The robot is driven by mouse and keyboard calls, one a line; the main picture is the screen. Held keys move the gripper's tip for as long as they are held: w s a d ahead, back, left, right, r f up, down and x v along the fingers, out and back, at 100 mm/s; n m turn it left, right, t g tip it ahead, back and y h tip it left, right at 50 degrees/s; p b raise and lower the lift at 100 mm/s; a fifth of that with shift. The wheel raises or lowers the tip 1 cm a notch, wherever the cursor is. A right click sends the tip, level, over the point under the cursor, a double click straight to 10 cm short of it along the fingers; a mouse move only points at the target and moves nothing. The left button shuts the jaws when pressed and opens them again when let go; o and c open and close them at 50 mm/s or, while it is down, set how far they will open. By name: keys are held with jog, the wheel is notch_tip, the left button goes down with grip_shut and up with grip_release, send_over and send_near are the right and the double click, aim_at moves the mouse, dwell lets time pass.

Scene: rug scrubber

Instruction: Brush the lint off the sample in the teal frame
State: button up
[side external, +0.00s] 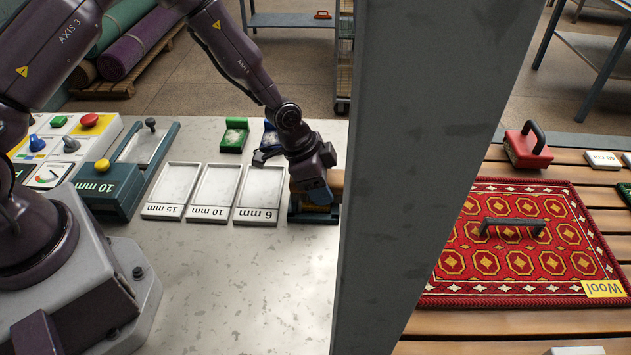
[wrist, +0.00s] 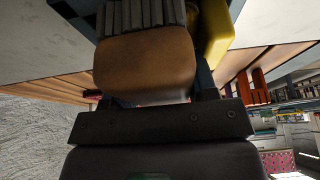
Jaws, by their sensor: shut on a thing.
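My gripper (side external: 318,182) is low over the far right part of the pale worktop, beside the grey post. It is shut on a tan, rounded block (wrist: 145,65), which fills the middle of the wrist view. In the side view a tan part (side external: 336,183) shows beside the gripper, cut off by the post. A dark blue-teal base (side external: 313,215) lies directly under the gripper. Whether it is the teal frame, and whether the block touches it, I cannot tell. No sample or lint can be made out there.
The grey post (side external: 430,150) hides the worktop's right side. White trays marked 15 mm (side external: 170,187), 10 mm (side external: 213,190) and 6 mm (side external: 258,192) lie left of the gripper. A green box (side external: 233,136) stands behind. A red rug (side external: 525,240) lies on slats at right. The front worktop is clear.

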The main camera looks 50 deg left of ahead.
jog(key=shift+w+d+r, duration=0.1)
jog(key=shift+w+d, duration=0.55)
jog(key=shift+d, duration=0.05)
jog(key=shift+r, duration=3.05)
jog(key=shift+a, duration=0.1)
